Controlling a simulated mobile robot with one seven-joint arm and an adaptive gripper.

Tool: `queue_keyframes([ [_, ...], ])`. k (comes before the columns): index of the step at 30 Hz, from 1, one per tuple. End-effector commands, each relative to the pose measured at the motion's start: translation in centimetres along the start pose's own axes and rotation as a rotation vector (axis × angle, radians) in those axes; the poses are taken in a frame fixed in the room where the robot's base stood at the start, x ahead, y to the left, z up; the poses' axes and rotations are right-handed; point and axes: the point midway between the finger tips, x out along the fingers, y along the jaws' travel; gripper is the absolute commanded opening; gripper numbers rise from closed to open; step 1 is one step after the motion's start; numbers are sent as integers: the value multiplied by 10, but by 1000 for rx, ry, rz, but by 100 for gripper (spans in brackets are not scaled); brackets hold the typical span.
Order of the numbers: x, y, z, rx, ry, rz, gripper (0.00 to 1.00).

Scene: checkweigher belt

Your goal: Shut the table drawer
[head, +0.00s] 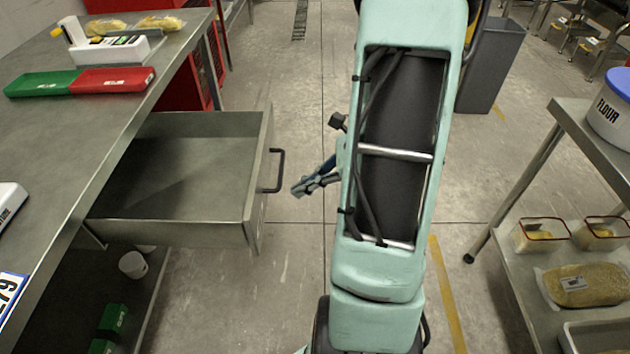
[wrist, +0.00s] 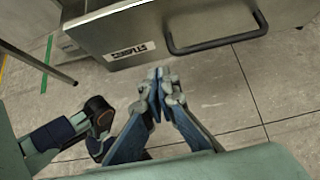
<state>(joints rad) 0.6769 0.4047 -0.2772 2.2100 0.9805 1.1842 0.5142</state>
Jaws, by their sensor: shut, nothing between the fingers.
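The table drawer (head: 185,180) is pulled well out from under the steel table on the left in the head view. It is empty inside. Its front panel (wrist: 130,35) shows in the wrist view with a dark bar handle (wrist: 215,42) and a label. In the head view the handle (head: 277,170) faces right toward my gripper (head: 298,192). My gripper is just right of the handle and apart from it. In the wrist view my gripper (wrist: 160,78) is shut and empty, its fingertips below the drawer front with bare floor behind them.
A lower shelf under the drawer holds green boxes (head: 112,320) and a white cup (head: 132,264). A grey bin (head: 490,65) and another table with a flour tub (head: 612,110) stand right.

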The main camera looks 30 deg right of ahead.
Motion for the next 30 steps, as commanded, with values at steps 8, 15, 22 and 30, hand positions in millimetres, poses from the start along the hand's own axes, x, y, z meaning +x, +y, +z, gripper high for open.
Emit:
queue_keyframes([
  [8,49,1,12,-5,0,2,0],
  [15,62,0,26,-2,1,0,0],
  [22,63,0,27,-1,1,-1,0],
  [30,67,0,30,-2,1,0,0],
])
